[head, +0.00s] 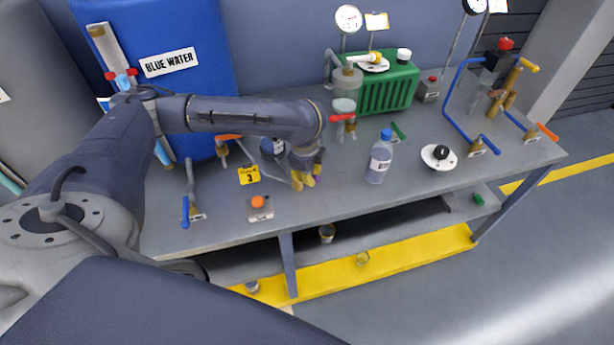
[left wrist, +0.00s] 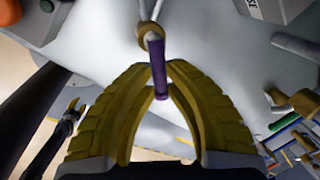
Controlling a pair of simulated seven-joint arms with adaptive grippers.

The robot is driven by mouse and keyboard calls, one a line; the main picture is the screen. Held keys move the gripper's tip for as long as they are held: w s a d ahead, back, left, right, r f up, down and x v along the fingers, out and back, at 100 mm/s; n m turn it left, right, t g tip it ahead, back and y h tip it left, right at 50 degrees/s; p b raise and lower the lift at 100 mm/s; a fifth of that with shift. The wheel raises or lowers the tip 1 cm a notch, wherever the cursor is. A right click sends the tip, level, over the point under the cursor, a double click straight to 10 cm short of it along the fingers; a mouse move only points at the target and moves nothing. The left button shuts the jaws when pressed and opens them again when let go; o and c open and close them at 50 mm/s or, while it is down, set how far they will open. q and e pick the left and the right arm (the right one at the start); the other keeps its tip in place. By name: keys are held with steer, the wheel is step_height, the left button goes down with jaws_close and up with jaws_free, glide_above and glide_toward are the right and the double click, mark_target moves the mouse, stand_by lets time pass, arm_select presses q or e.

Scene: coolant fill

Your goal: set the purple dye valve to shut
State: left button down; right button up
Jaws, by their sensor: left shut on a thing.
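The purple dye valve shows in the left wrist view as a purple handle (left wrist: 159,66) on a brass-coloured joint with a pale pipe above it. My left gripper (head: 303,182) is low over the front middle of the bench. In the left wrist view its yellow fingers (left wrist: 160,88) close around the purple handle, whose end shows between them. In the head view the gripper and arm hide the handle. A small dark shape with yellow tips (left wrist: 74,106) in the left wrist view looks like my right gripper, too small to read. It does not show in the head view.
A blue-handled valve (head: 186,212) is at the front left. The bench front (head: 345,203) is clear.

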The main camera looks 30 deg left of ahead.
arm_select(q)
steer(key=n, duration=0.2)
steer(key=w+n, duration=0.1)
steer(key=n, duration=0.1)
steer(key=shift+w+a+n+y, duration=0.2)
steer(key=shift+n+y, duration=0.1)
steer(key=shift+y, duration=0.1)
steer(key=shift+w+a+n+g+y, duration=0.15)
steer(key=shift+w+n, duration=0.05)
steer(key=shift+n, duration=0.55)
steer(key=shift+w+a+n+g+y, duration=0.1)
steer(key=shift+w+n+g+y, duration=0.1)
steer(key=shift+n, duration=0.55)
steer(key=shift+w+n, duration=0.1)
steer(key=shift+n, duration=0.2)
steer(key=c, duration=1.3)
jaws_free()
steer(key=shift+c, duration=0.2)
steer(key=shift+r, duration=0.1)
step_height(320, 180, up, 12)
steer(key=s+d, duration=0.1)
steer(key=shift+s+d+f, duration=0.25)
steer(key=shift+s+d, duration=0.05)
